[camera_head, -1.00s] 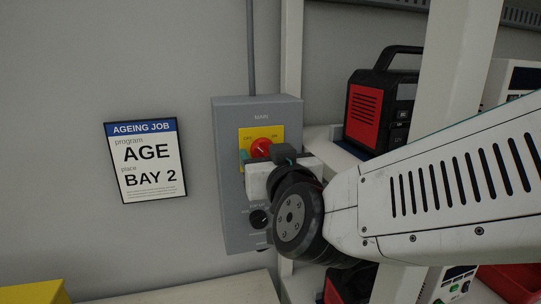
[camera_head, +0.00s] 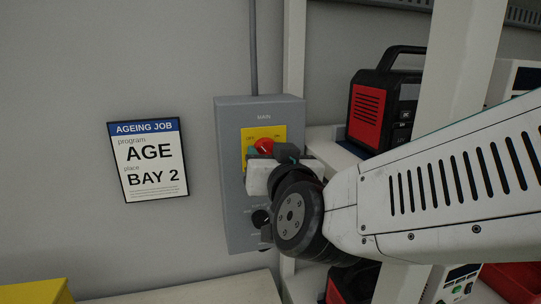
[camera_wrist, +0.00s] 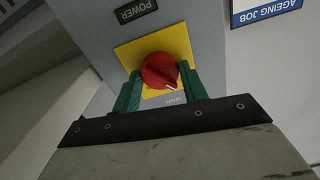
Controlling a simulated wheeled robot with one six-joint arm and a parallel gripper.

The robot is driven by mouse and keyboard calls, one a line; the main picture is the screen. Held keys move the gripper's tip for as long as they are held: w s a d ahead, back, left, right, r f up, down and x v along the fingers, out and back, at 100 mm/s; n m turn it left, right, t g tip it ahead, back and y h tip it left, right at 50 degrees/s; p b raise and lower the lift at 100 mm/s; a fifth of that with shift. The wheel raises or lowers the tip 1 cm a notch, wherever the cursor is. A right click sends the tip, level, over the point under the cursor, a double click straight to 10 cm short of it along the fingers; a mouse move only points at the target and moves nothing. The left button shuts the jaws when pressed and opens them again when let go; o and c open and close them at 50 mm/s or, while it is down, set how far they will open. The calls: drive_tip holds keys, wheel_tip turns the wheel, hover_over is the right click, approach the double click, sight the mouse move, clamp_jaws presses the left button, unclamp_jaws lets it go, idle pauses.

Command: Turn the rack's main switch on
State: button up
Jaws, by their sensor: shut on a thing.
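The main switch is a red rotary knob (camera_head: 264,144) on a yellow plate (camera_head: 279,132), on the grey box (camera_head: 231,195) marked MAIN. My gripper (camera_head: 267,153) reaches it from the right and hides its lower part. In the wrist view, which is upside down, the red knob (camera_wrist: 158,68) sits between the two green fingers of my gripper (camera_wrist: 160,84), shut on its sides. A white mark on the knob points to the lower right there. The plate's small lettering is too blurred to read.
A sign (camera_head: 148,160) reading AGEING JOB, AGE, BAY 2 hangs to the left. A shelf with a red and black unit (camera_head: 368,105) stands at the right. A yellow object (camera_head: 35,292) is at lower left.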

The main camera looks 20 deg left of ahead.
drive_tip(key=shift+m, duration=8.2)
drive_tip(key=o, duration=1)
drive_tip(key=shift+c, duration=0.2)
drive_tip(key=shift+s, duration=0.1)
drive_tip(key=v, duration=0.7)
drive_tip(key=shift+s+d, duration=0.25)
